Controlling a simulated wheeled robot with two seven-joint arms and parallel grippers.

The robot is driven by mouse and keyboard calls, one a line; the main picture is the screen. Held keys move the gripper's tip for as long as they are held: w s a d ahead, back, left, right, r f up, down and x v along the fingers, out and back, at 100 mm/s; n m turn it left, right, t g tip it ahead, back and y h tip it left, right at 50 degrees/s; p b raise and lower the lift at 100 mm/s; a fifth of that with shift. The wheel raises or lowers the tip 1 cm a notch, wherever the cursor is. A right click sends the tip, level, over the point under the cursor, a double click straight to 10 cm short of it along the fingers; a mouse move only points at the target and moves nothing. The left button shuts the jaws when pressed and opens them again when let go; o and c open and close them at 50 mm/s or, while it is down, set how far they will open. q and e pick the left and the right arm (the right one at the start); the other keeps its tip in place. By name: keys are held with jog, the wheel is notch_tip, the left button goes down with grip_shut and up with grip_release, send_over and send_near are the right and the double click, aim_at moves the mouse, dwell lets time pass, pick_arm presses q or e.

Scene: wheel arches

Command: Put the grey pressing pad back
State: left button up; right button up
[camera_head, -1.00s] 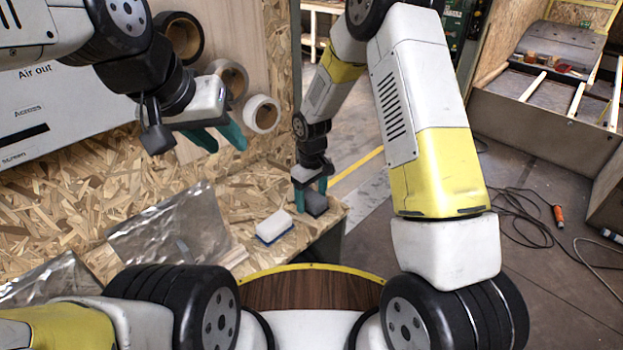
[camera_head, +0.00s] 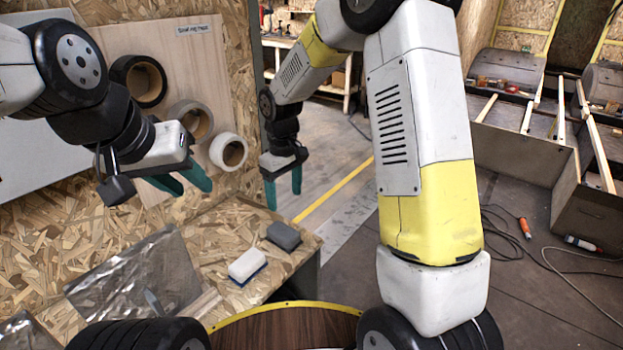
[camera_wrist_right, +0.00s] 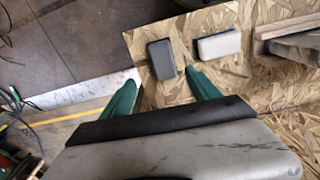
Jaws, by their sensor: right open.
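The grey pressing pad (camera_head: 283,236) lies on the wood-chip bench top (camera_head: 225,219) near its right corner. It also shows in the right wrist view (camera_wrist_right: 162,60), beyond my fingertips and nothing touching it. A white pad with a dark blue underside (camera_head: 247,265) lies beside it, slightly nearer to me; the right wrist view shows it too (camera_wrist_right: 219,45). My right gripper (camera_head: 284,203) is open and empty, raised above and behind the grey pad. My left gripper (camera_head: 194,188) is open and empty, held above the bench in front of the tape rolls.
Tape rolls (camera_head: 229,151) hang on the board at the back left. A crinkled silver sheet (camera_head: 135,280) lies on the bench's left part. The bench ends just right of the grey pad, with open floor beyond. Cables (camera_head: 510,235) lie on the floor at right.

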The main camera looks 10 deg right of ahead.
jog(key=s+d+r+m+t+y, duration=0.1)
jog(key=s+d+r+m, duration=0.1)
jog(key=s+d+r, duration=0.35)
jog(key=s+d+r+m+t, duration=0.1)
jog(key=s+d+r+m, duration=0.1)
jog(key=r, duration=0.6)
jog(key=s+d+r+m+t, duration=0.2)
jog(key=s, duration=0.5)
jog(key=s+d+r+m+t+y, duration=0.1)
jog(key=s+d+r+m, duration=0.1)
jog(key=s, duration=0.5)
jog(key=shift+d+r+t, duration=0.4)
jog(key=shift+d+r, duration=0.45)
jog(key=shift+s, duration=0.1)
